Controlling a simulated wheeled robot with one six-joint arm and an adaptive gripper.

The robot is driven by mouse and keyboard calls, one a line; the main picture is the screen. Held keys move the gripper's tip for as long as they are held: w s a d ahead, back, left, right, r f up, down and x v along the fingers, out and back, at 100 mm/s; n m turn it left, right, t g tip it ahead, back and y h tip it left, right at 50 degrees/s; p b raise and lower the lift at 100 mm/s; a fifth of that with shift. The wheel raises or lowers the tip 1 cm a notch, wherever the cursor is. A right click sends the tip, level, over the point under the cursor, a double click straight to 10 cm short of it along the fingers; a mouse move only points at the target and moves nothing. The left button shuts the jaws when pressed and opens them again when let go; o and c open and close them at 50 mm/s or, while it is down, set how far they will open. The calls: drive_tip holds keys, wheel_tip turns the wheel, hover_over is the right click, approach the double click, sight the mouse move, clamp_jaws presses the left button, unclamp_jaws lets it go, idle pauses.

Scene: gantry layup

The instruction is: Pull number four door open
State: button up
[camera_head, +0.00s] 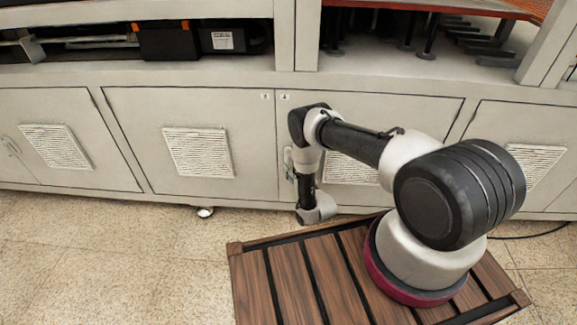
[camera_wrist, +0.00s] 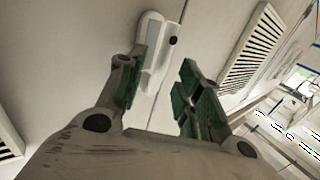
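The number four door (camera_head: 400,115) is a light grey cabinet door right of the seam in the head view, with a small label at its upper left. It looks shut. Its pale handle (camera_head: 289,163) is on its left edge, partly hidden by my arm. In the wrist view the handle (camera_wrist: 153,45) is a rounded white plate with a dark round spot. My gripper (camera_wrist: 163,72) is open, its green-padded fingers apart. The left finger overlaps the handle's left edge in the picture; the right finger is clear of it. Contact cannot be told. The fingers cannot be made out in the head view.
A similar vented door (camera_head: 140,130) is left of the seam, and another (camera_head: 510,125) is farther right. A caster (camera_head: 205,212) shows under the cabinet. Bare tiled floor (camera_head: 120,260) lies in front at the left. Open bays with equipment are above.

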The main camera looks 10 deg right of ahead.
drive_tip(key=shift+x, duration=1.35)
clamp_jaws()
drive_tip(key=shift+d, duration=0.1)
drive_tip(key=shift+s+d+r+n+g+h, duration=0.15)
drive_tip(key=shift+d+r+n+g+h, duration=0.4)
drive_tip(key=shift+n+g+h, duration=0.95)
drive_tip(key=shift+s+d+r+n+g+h, duration=0.2)
drive_tip(key=shift+r+n+g+h, duration=0.75)
drive_tip(key=shift+n, duration=1.15)
drive_tip(key=shift+s+d+r+n+g+h, duration=0.1)
drive_tip(key=shift+d+r+n+g+h, duration=0.6)
drive_tip(key=shift+n+h, duration=0.95)
drive_tip(key=shift+a+f+n, duration=0.15)
drive_tip(key=shift+a+n, duration=0.1)
